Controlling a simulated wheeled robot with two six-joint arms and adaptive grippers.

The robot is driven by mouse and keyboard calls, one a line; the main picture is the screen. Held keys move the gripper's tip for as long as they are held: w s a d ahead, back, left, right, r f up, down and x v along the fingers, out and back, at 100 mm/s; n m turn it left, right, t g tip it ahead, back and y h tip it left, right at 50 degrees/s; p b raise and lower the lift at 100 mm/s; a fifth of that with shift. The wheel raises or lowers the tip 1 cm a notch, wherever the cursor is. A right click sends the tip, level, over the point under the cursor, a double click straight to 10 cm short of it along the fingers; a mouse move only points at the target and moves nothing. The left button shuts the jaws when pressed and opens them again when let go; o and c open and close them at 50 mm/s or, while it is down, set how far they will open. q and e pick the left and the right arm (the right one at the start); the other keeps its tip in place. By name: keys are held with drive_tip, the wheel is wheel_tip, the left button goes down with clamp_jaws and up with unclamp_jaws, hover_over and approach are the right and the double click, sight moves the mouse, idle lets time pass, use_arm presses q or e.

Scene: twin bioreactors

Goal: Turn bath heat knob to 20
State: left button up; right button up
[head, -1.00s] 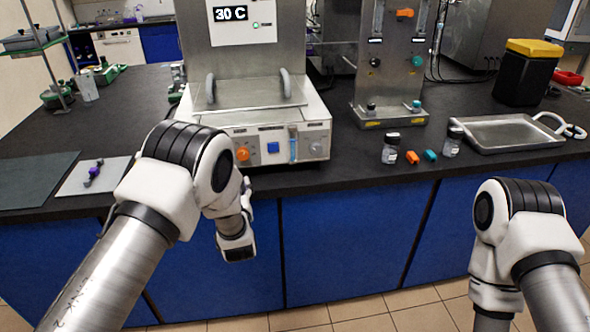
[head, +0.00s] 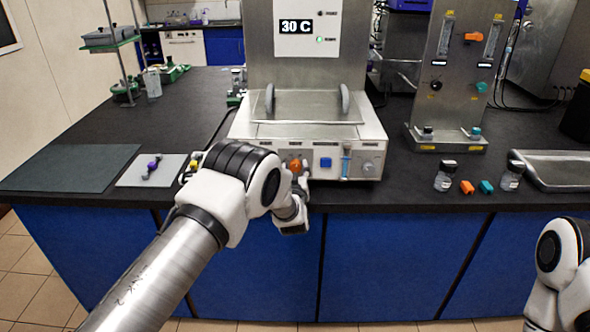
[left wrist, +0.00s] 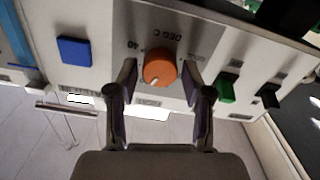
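The orange bath heat knob (head: 295,165) is on the front panel of the white water bath (head: 255,131). In the left wrist view the knob (left wrist: 159,68) has a white pointer mark, and a printed 40 shows beside it, upside down. My left gripper (left wrist: 158,82) is open, with one finger on each side of the knob and a small gap visible on both sides. In the head view my left gripper (head: 301,187) is at the panel, partly hidden by my wrist. The bath display (head: 297,26) reads 30 C. My right gripper is out of view.
A blue button (head: 326,162) sits right of the knob. In the left wrist view a green switch (left wrist: 227,89) and a black switch (left wrist: 269,95) are close to one finger. Bottles and small connectors stand right of the bath. A grey mat (head: 68,168) lies at left.

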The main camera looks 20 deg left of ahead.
use_arm(q)
drive_tip(key=c, duration=0.6)
drive_tip(key=n+b, duration=0.3)
drive_tip(key=shift+f, duration=0.2)
drive_tip(key=n+b, duration=0.5)
drive_tip(key=n, duration=0.1)
drive_tip(key=shift+a+n+b, duration=0.1)
drive_tip(key=shift+n+b, duration=0.2)
drive_tip(key=shift+n, duration=0.1)
drive_tip(key=n+b, duration=0.4)
drive_tip(key=n, duration=0.1)
drive_tip(key=shift+f+b, duration=0.1)
drive_tip(key=shift+b, duration=0.3)
drive_tip(key=shift+n+b, duration=1.2)
drive_tip(key=shift+n, duration=0.3)
drive_tip(key=shift+r, duration=0.2)
